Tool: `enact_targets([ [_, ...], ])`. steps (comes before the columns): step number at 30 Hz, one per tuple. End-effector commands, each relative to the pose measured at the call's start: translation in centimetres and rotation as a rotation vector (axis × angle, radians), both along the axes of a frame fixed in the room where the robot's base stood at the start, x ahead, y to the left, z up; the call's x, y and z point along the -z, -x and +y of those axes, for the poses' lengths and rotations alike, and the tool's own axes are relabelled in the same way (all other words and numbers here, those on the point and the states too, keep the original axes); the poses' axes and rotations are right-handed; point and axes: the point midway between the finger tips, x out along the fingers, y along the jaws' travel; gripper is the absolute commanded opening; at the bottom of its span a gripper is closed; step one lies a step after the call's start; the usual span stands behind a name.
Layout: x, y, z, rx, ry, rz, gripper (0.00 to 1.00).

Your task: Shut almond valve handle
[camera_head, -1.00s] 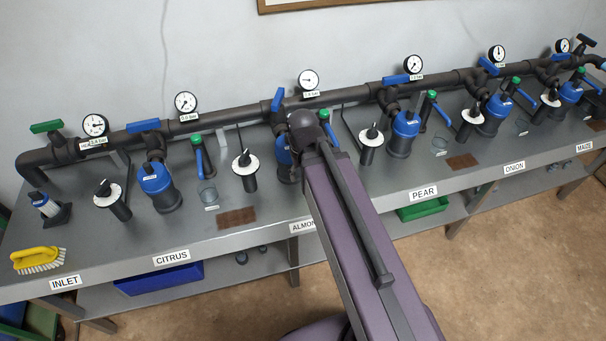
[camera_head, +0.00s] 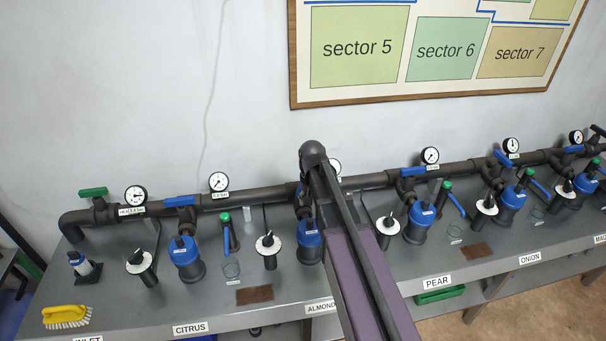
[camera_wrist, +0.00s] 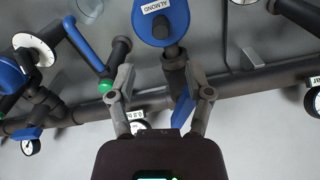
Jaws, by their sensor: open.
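The almond valve handle (camera_wrist: 182,110) is a blue lever in the wrist view. It lies crosswise to the dark main pipe, between my gripper's spread fingers and nearer the right one. My gripper (camera_wrist: 158,76) is open, with nothing held. I cannot tell whether a finger touches the lever. The blue filter lid marked ALMOND (camera_wrist: 160,22) is just beyond the fingertips. In the head view my arm covers most of the almond station; its blue filter (camera_head: 310,240) shows beside the arm, while my fingers are hidden.
The main pipe (camera_head: 250,195) runs along the wall behind the bench. Gauges stand on it, one (camera_wrist: 136,126) close to my left finger. A green-capped blue lever (camera_wrist: 85,45) is left of the fingers. The citrus handle (camera_head: 183,201) lies along the pipe. A yellow brush (camera_head: 66,317) lies at left.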

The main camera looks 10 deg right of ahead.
Motion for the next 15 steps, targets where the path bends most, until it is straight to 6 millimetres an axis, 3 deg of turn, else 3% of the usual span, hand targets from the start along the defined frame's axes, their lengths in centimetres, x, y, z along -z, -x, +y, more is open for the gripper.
enact_targets([
  [1, -1.9, -2.2, 0.0, 0.021, 0.000, 0.000, 0.66],
  [6, -4.9, -6.8, 0.0, 0.095, 0.000, 0.000, 0.66],
  [15, -8.7, -12.8, 0.0, 0.200, 0.000, 0.000, 0.66],
])
